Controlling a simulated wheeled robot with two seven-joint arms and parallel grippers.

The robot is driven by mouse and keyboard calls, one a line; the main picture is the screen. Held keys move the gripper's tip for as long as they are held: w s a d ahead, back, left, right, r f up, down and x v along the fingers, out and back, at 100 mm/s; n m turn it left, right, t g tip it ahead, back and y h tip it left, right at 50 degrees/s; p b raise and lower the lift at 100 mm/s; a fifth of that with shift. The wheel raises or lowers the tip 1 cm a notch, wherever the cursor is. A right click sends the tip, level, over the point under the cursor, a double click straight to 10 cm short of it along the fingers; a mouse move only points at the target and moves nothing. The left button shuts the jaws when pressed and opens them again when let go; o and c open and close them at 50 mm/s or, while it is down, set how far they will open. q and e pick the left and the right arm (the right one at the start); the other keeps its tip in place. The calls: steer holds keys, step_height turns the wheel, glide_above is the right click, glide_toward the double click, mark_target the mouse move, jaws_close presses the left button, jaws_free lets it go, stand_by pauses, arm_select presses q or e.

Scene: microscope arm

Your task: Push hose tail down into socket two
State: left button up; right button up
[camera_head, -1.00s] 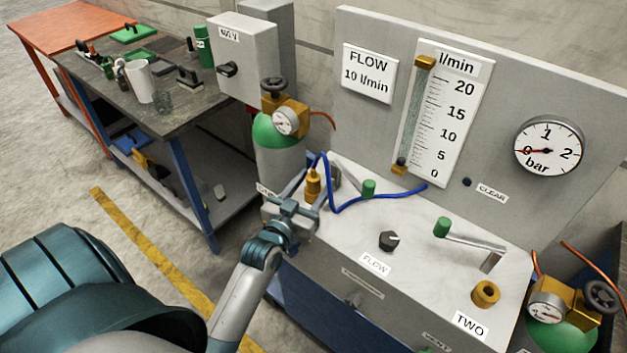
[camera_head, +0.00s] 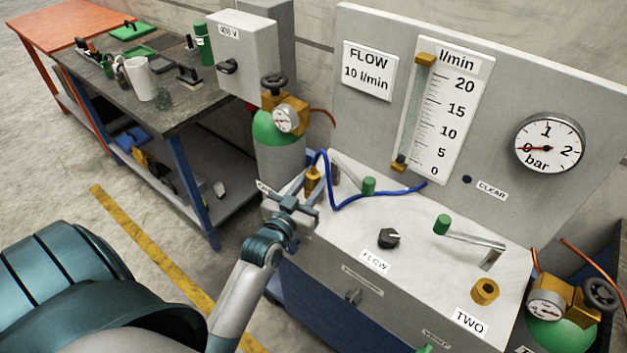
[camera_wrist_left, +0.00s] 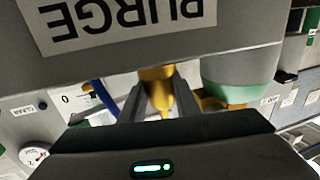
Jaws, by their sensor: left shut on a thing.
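The brass hose tail (camera_head: 313,181) is at the left end of the white-topped console, with the blue hose (camera_head: 352,197) rising from it and looping right. My left gripper (camera_head: 304,194) is shut on the hose tail. The wrist view shows the brass tail (camera_wrist_left: 160,92) between the two dark fingers. I cannot tell whether its lower end touches anything. Socket two (camera_head: 485,291) is a brass ring with a dark hole at the console's right front, beside the TWO label (camera_head: 471,322). It is empty and well to the right of the gripper. My right gripper is out of view.
The panel (camera_head: 500,85) rises behind. Gas cylinders stand at left (camera_head: 278,150) and right (camera_head: 560,335). The PURGE label (camera_wrist_left: 118,20) shows in the wrist view.

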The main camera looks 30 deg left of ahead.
mark_target(314, 166)
arm_select(q)
step_height(314, 166, up, 10)
steer(key=shift+b, duration=0.5)
steer(key=shift+d, duration=0.1)
stand_by(0.4)
steer(key=s+d+f+m+h, duration=0.1)
steer(key=s+d+h, duration=0.1)
steer(key=s+d, duration=1)
steer(key=d, duration=0.3)
steer(key=shift+s+f, duration=0.2)
